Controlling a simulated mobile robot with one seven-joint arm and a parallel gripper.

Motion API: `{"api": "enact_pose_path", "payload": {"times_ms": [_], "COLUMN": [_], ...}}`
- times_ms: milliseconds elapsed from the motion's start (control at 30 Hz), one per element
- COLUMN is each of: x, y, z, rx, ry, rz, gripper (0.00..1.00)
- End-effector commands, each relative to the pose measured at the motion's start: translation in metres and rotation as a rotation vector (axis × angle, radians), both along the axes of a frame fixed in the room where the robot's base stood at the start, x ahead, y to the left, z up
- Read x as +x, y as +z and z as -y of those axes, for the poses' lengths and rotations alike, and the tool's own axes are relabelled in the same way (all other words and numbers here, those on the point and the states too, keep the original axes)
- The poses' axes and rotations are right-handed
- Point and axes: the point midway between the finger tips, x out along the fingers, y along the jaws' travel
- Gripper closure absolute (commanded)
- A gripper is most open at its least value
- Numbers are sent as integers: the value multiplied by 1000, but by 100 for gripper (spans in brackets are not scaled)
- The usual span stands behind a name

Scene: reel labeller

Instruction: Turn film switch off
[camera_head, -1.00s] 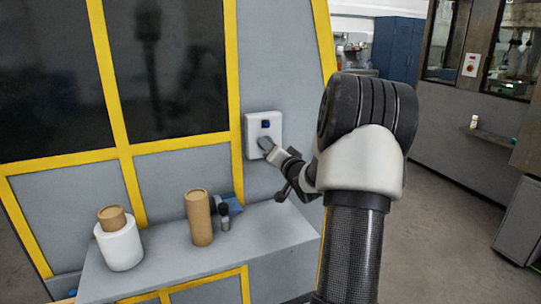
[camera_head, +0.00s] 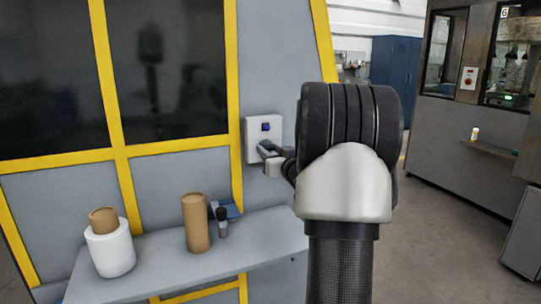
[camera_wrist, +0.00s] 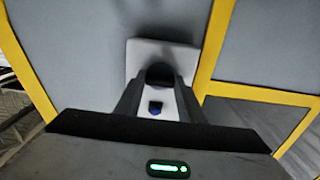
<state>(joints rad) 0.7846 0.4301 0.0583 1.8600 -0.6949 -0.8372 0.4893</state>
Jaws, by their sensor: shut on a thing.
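The film switch is a white box (camera_head: 251,137) on the grey machine panel, with a blue square (camera_head: 265,127) on its upper part. In the wrist view the white box (camera_wrist: 146,52) fills the upper middle, with the blue square (camera_wrist: 156,107) nearer the gripper's palm. A dark round knob (camera_wrist: 160,72) sits between my fingers. My gripper (camera_head: 266,150) reaches the lower part of the box and is shut on the knob. My own arm and fingers hide part of the switch, and the knob's turn angle cannot be read.
A grey shelf (camera_head: 262,234) juts out below the switch. It holds a white roll (camera_head: 110,253) with a brown core, a brown tube (camera_head: 196,222) and a small dark-topped bottle (camera_head: 222,224). Yellow frame bars (camera_head: 233,90) edge the panel. Open floor (camera_head: 440,225) lies to the right.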

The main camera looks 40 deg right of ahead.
Motion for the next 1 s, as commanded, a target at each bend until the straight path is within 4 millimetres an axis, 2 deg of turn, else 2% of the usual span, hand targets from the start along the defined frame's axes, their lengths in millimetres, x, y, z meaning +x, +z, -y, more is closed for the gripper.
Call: {"api": "enact_pose_path", "payload": {"times_ms": [533,567,667,1000], "x": [0,0,0,-3], "y": [0,0,0,0], "z": [0,0,0,0], "rx": [-25,-25,-24,-22], "ry": [0,0,0,-1], "rz": [-7,-7,-7,-6], "gripper": [87,61,46,46]}}
